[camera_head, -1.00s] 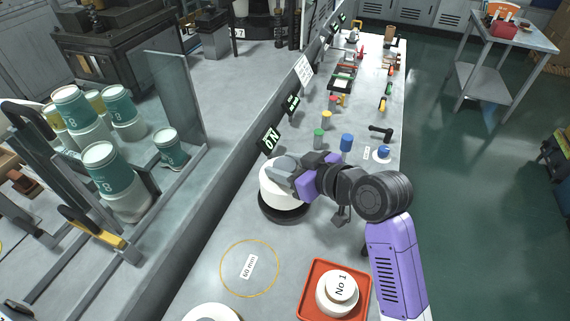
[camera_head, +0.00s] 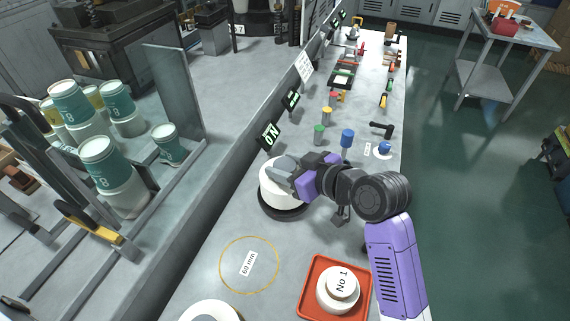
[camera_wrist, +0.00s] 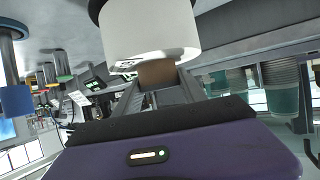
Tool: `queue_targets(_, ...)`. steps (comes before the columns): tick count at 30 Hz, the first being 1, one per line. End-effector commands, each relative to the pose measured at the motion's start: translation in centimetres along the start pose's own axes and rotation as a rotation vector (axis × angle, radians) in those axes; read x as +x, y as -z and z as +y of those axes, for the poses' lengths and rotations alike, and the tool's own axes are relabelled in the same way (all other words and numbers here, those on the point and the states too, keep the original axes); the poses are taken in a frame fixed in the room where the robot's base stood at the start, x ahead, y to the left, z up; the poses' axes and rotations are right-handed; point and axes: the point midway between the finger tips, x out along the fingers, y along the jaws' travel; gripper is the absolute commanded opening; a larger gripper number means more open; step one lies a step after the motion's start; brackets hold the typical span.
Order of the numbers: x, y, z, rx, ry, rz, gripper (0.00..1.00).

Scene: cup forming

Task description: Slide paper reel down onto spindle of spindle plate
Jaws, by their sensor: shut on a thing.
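The white paper reel (camera_head: 272,195) is upright over the round black spindle plate (camera_head: 291,214) on the bench. In the wrist view, the reel (camera_wrist: 150,32) fills the top middle, with a brown core (camera_wrist: 157,74) showing at its end. My gripper (camera_head: 284,172) reaches in from the right at the reel's top. In the wrist view its jaws (camera_wrist: 159,82) are shut on the reel at this core. The spindle is hidden, apparently inside the reel. The reel's lower edge is very near the plate; I cannot tell whether they touch.
A yellow ring marked 60 mm (camera_head: 249,265) lies in front on the bench. A red tray (camera_head: 310,300) holds a white piece marked No 1. Coloured pegs, including a green one (camera_head: 319,134) and a blue one (camera_head: 347,138), stand behind. Stacked cups (camera_head: 100,165) are at left.

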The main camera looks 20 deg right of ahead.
Motion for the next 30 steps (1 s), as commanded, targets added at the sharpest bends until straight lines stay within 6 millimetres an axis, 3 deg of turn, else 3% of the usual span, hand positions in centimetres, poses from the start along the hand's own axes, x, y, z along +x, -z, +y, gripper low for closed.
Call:
queue_targets(27, 0.39, -0.75, 0.01, 0.000, 0.000, 0.002, 0.00)
queue_targets(28, 0.39, -0.75, 0.01, 0.000, 0.000, 0.002, 0.50)
queue_targets(30, 0.39, -0.77, 0.01, 0.000, 0.000, 0.002, 0.64)
